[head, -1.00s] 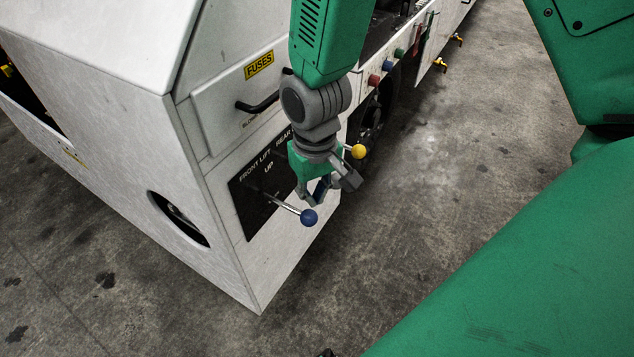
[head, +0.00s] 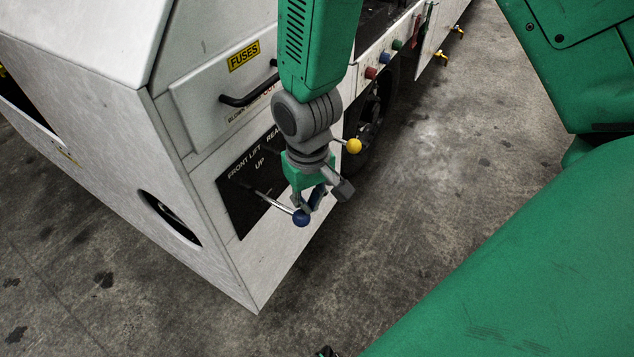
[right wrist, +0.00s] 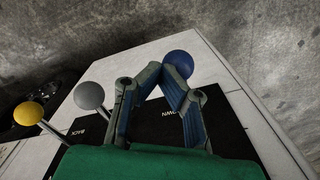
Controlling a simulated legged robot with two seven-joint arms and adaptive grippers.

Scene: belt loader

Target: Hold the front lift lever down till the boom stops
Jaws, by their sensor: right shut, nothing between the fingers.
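The front lift lever is a thin metal rod with a blue knob (head: 301,218), sticking out of the black panel marked FRONT LIFT (head: 241,202). The blue knob also shows in the right wrist view (right wrist: 179,62), just beyond my fingertips. My right gripper (head: 311,204) is shut and empty, its fingertips at the blue knob and partly over it in the head view. In the right wrist view my right gripper (right wrist: 176,80) has its fingers meeting in a point. I cannot tell whether they touch the knob. My left gripper is not in view.
A yellow-knobbed lever (head: 354,146) stands to the right behind my gripper. A grey knob (right wrist: 89,95) shows in the right wrist view. Above the panel is a FUSES drawer (head: 215,95) with a black handle. The concrete floor (head: 420,190) is clear to the right.

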